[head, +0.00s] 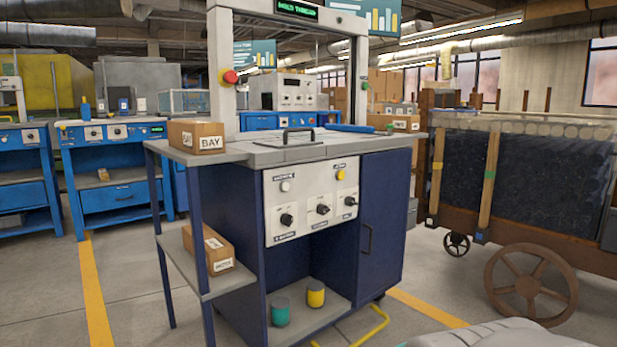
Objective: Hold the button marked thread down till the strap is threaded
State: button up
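A dark blue strapping machine with a grey top (262,152) and a tall grey arch stands in the middle of the head view. Its pale front panel (312,200) bears a white button (285,186) at upper left and a yellow button (340,174) at upper right. Each has a small label above it, too small to read surely. Three black knobs sit below them. The display (297,9) on the arch seems to read "HOLD THREAD". I cannot make out the strap's path. My gripper is not in view.
A red knob (230,76) sits on the arch's left post. Teal (280,312) and yellow (316,293) cans stand low inside. A wooden cart (520,225) stands right. Floor shows in front.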

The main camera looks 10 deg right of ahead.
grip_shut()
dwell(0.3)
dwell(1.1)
